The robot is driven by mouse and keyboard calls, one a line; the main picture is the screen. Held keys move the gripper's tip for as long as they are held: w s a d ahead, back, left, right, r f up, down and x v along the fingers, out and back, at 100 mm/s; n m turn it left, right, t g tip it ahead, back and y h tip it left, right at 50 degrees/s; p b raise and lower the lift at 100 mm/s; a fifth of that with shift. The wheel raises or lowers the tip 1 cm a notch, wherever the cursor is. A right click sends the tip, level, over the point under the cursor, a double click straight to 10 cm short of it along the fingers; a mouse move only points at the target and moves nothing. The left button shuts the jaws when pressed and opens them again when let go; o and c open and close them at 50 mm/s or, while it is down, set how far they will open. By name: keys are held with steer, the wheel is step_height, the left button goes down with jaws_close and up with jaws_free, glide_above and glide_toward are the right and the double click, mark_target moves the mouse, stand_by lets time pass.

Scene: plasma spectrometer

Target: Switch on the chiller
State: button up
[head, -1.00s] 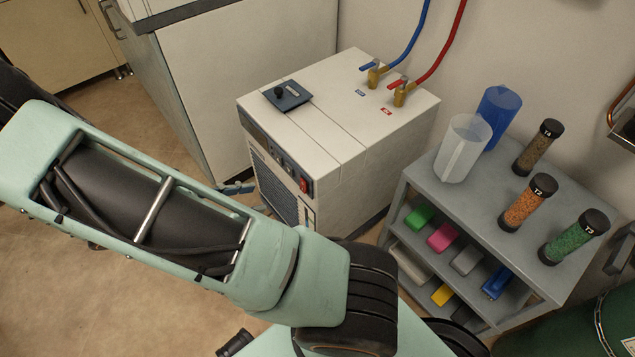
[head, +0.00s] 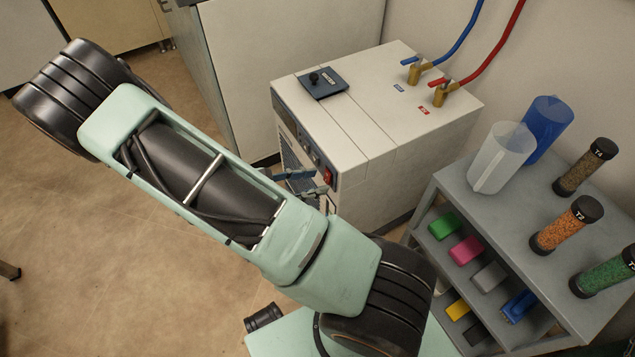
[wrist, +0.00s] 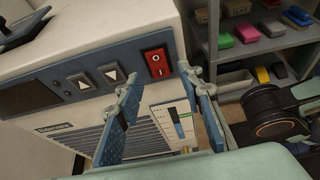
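The chiller (head: 375,135) is a white box with a blue and a red hose on top, standing against the wall. In the wrist view its front panel (wrist: 95,80) shows a dark display, two arrow buttons and a red rocker switch (wrist: 158,63). The switch also shows in the head view (head: 328,176). My gripper (wrist: 158,78) is open and empty in front of the panel, its two blue fingers apart. The fingertips appear just below and either side of the switch; I cannot tell whether they touch the panel. In the head view my arm partly hides the gripper (head: 306,183).
A grey shelf cart (head: 450,185) stands to the right, with a clear jug (head: 502,158), a blue jug (head: 548,128), several capped tubes and coloured boxes. A blue pad with a black knob (head: 322,84) lies on the chiller. Floor to the left is clear.

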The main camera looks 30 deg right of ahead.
steer(key=shift+x, duration=0.85)
steer(key=shift+c, duration=0.5)
jaws_close()
steer(key=shift+f+h+b, duration=0.4)
steer(key=shift+h+b, duration=0.4)
steer(key=shift+b, duration=0.15)
steer(key=shift+h+b, duration=0.5)
steer(key=shift+h, duration=0.2)
steer(key=shift+r, duration=0.1)
steer(key=shift+o, duration=0.5)
jaws_free()
steer(key=a+r, duration=0.1)
steer(key=a, duration=1.1)
steer(key=shift+s+r, duration=0.2)
steer(key=shift+r, duration=0.05)
